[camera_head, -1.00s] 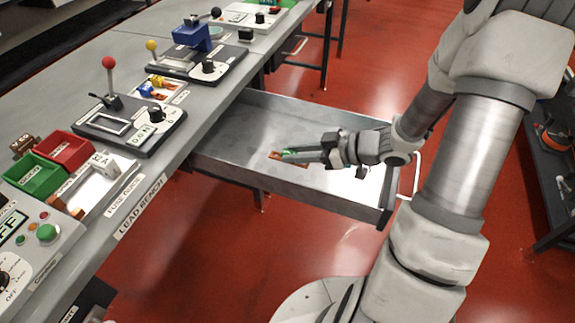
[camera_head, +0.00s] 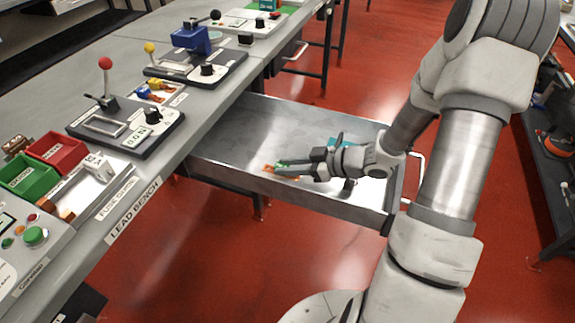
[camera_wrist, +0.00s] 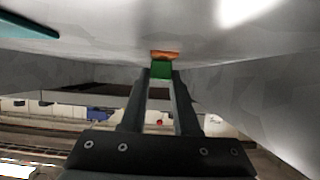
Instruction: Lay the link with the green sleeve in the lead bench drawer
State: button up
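The link with the green sleeve shows its orange-copper end (camera_head: 272,168) at my fingertips in the head view. In the wrist view its green sleeve (camera_wrist: 161,70) sits between the two fingertips. My gripper (camera_head: 287,167) is shut on it, low inside the open lead bench drawer (camera_head: 225,145); the fingertips also show in the wrist view (camera_wrist: 161,77). I cannot tell whether the link touches the drawer floor. Part of the link is hidden by the fingers.
A teal thing (camera_head: 340,143) lies in the drawer behind my gripper, partly hidden; it shows in the wrist view (camera_wrist: 25,24). The lead bench (camera_head: 150,190) carries a green bin (camera_head: 28,178), a red bin (camera_head: 58,151) and lever fixtures. The drawer's left part is bare.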

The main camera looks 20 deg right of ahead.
aim_at(309, 181)
jog(key=o, duration=0.4)
jog(key=shift+o, duration=0.2)
jog(key=shift+r, duration=0.2)
jog(key=p+v, duration=0.2)
jog(key=v, duration=0.4)
jog(key=shift+d+r, duration=0.1)
jog(key=shift+s+d+r+p, duration=0.15)
jog(key=shift+s+d+p, duration=0.2)
jog(key=shift+s+d, duration=0.1)
